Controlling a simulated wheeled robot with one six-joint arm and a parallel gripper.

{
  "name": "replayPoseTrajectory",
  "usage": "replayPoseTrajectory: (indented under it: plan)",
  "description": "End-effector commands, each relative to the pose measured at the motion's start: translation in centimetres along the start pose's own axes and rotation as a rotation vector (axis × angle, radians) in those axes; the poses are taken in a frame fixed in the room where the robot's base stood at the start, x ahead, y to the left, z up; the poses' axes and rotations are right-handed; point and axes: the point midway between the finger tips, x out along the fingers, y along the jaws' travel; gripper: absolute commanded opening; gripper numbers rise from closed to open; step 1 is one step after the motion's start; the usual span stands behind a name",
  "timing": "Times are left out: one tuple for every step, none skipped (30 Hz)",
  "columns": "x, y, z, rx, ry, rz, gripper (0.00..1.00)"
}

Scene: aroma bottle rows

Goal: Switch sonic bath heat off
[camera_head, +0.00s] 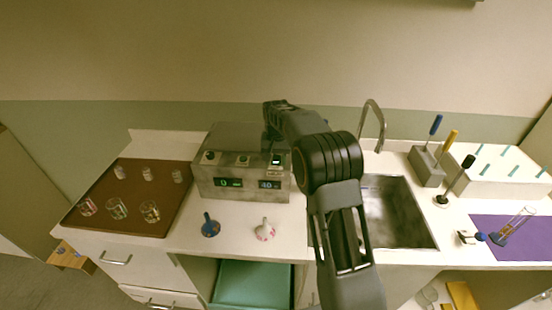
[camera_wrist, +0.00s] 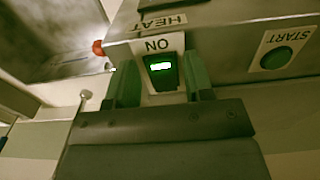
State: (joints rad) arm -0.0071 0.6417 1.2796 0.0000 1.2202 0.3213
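The sonic bath (camera_head: 212,185) is a grey metal box on the counter, with two lit displays and a row of controls on its front. Its heat switch (camera_wrist: 162,68) is a dark rocker with a lit green bar, under a white plate lettered ON and a HEAT label, both upside down in the wrist view. The switch also shows small at the panel's right in the head view (camera_head: 276,160). My gripper (camera_wrist: 160,82) is open and empty, one finger on each side of the switch. I cannot tell whether the fingers touch the panel.
A brown tray (camera_head: 133,208) with several glasses is left; the sink (camera_head: 395,215) is right.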

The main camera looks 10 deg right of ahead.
Motion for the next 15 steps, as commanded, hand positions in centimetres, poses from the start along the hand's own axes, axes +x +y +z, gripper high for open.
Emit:
replayPoseTrajectory:
  plan:
    - [-0.01, 0.00, 0.00, 0.000, 0.000, 0.000, 0.43]
    - [-0.01, 0.00, 0.00, 0.000, 0.000, 0.000, 0.40]
    - [-0.01, 0.00, 0.00, 0.000, 0.000, 0.000, 0.36]
    - [-0.02, 0.00, 0.00, 0.000, 0.000, 0.000, 0.33]
    - [-0.02, 0.00, 0.00, 0.000, 0.000, 0.000, 0.30]
    - [-0.02, 0.00, 0.00, 0.000, 0.000, 0.000, 0.26]
    - [-0.02, 0.00, 0.00, 0.000, 0.000, 0.000, 0.23]
    - [-0.02, 0.00, 0.00, 0.000, 0.000, 0.000, 0.21]
    - [-0.03, 0.00, -0.01, 0.000, 0.000, 0.000, 0.17]
    - [-0.03, 0.01, -0.01, 0.000, 0.000, 0.000, 0.14]
    - [-0.03, 0.01, -0.01, 0.000, 0.000, 0.000, 0.11]
    - [-0.03, 0.01, -0.01, 0.000, 0.000, 0.000, 0.07]
    - [-0.03, 0.01, -0.01, 0.000, 0.000, 0.000, 0.04]
    - [-0.03, 0.01, -0.01, 0.000, 0.000, 0.000, 0.04]
    - [-0.09, 0.01, -0.02, 0.000, -0.002, 0.000, 0.04]
